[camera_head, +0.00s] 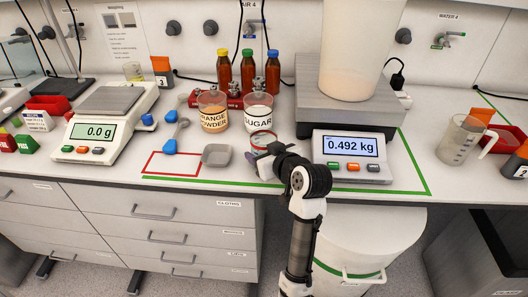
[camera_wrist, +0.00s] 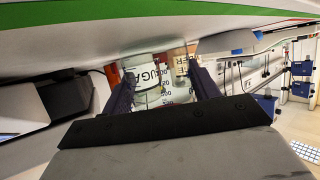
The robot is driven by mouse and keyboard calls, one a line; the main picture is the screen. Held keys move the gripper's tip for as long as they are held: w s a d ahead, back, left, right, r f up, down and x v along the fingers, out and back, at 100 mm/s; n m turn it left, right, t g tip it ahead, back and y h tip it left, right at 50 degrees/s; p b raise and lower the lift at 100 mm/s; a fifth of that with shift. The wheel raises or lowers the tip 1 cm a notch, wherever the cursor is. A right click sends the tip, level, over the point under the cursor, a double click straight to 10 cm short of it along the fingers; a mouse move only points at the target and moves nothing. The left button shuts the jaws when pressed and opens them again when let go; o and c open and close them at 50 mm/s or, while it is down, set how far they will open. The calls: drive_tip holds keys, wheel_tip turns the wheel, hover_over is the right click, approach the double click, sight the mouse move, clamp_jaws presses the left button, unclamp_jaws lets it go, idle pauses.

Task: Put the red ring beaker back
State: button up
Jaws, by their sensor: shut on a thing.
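The red ring beaker (camera_head: 263,137) is a small clear beaker with a red band at its rim, just in front of the sugar beaker (camera_head: 258,112). My gripper (camera_head: 264,154) is shut on it, and the gripper partly hides its lower part. In the wrist view the clear beaker (camera_wrist: 165,92) is between my two fingers (camera_wrist: 163,88), with the sugar label behind it. I cannot tell whether its base touches the bench. A red square outline (camera_head: 149,165) is marked on the bench to the left, with nothing standing in it.
A grey weighing dish (camera_head: 216,155) stands between the red outline and my gripper. The orange powder beaker (camera_head: 212,113) is behind. On the right, a large scale (camera_head: 350,150) reads 0.492 kg under a white bucket (camera_head: 360,50). A small scale (camera_head: 103,130) at left reads 0.0 g.

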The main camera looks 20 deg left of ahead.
drive_tip(key=shift+f, duration=0.1)
drive_tip(key=o, duration=1.1)
drive_tip(key=shift+r, duration=0.25)
drive_tip(key=b+v, duration=0.1)
drive_tip(key=v, duration=1.1)
drive_tip(key=shift+d+f+b, duration=0.1)
drive_tip(key=shift+f+b, duration=0.05)
drive_tip(key=shift+b, duration=0.15)
